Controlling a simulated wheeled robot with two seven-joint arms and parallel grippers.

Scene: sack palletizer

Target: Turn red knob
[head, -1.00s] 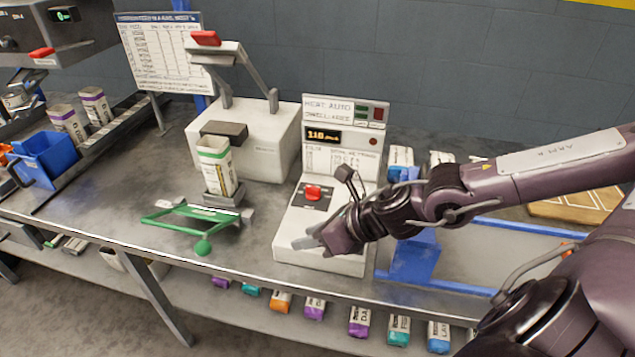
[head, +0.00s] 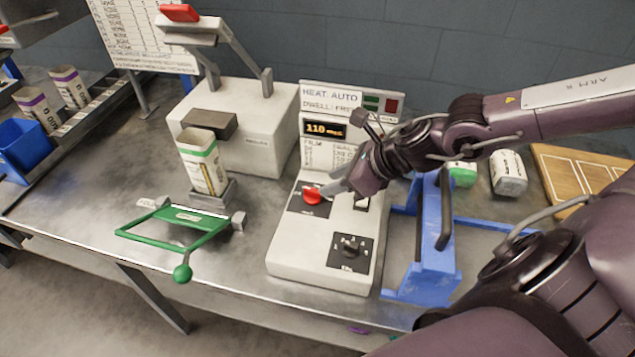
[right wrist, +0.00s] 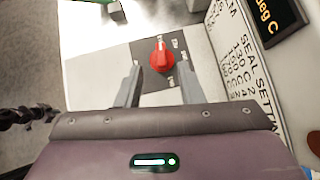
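The red knob (head: 312,196) sits on a dark plate on the sloped white control box (head: 320,268). In the right wrist view the red knob (right wrist: 162,57) is just past my fingertips, between the lines of the two fingers. My right gripper (head: 329,191) is at the knob's right side in the head view. In the right wrist view its two grey fingers (right wrist: 159,76) are apart with nothing between them. Whether a finger touches the knob, I cannot tell. My left gripper is out of view.
A second dark dial plate (head: 350,252) is lower on the box. A display reading 110 (head: 325,130) stands behind. A blue frame (head: 425,275) is close on the right. A green-handled holder (head: 178,232) and a white sealing machine (head: 240,130) stand left.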

